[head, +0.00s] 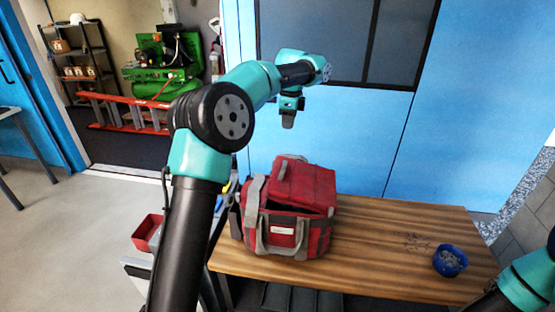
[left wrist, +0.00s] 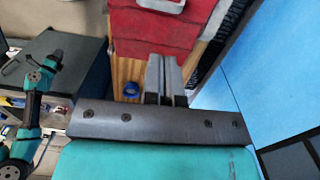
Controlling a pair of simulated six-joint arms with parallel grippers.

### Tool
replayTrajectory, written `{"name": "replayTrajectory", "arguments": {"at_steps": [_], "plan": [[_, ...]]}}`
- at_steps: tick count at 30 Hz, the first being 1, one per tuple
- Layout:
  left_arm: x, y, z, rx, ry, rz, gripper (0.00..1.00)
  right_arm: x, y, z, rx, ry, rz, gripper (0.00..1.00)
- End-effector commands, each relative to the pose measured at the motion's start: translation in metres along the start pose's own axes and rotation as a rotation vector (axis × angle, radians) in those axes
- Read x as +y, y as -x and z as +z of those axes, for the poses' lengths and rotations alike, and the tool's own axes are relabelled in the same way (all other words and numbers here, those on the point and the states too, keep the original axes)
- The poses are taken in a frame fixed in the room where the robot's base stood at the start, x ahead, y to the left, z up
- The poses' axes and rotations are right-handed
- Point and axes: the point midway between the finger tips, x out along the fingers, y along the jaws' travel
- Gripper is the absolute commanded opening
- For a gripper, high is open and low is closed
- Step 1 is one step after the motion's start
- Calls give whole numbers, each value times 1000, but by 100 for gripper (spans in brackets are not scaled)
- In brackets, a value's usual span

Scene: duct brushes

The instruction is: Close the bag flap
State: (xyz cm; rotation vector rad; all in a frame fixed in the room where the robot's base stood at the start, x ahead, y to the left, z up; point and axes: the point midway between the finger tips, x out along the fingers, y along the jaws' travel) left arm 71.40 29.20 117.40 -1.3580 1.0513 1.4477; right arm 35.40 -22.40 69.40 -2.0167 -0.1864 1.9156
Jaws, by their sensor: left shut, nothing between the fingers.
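The red bag (head: 290,232) with grey trim and handles sits at the left end of the wooden table. Its red flap (head: 308,184) lies over the top at a tilt, with a dark gap under its front edge. The flap's far side is hidden. My left gripper (head: 289,121) is above and behind the bag, pointing down, shut and empty, apart from the flap. In the left wrist view, its fingers (left wrist: 163,77) are together and part of the red bag (left wrist: 150,35) shows beyond them. My right arm enters at the lower right; its gripper is out of view.
A blue bowl (head: 450,260) with grey contents stands at the right of the wooden table (head: 375,240), beside small dark scattered bits (head: 416,243). A blue wall (head: 420,150) is close behind the table. A red bin (head: 147,232) is left of the bag.

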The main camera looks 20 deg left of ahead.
Motion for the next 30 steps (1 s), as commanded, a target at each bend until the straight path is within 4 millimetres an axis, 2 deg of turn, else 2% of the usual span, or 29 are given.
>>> {"name": "replayTrajectory", "arguments": {"at_steps": [9,14,20,30], "plan": [[0,-2,-1,1,0,2,0,0,0,0,0,0,0,38],[0,-13,0,1,0,4,0,0,0,0,0,0,0,38],[1,-40,-1,1,0,5,0,0,0,0,0,0,0,38],[1,-98,-1,1,-1,4,0,0,0,0,0,0,0,38]]}}
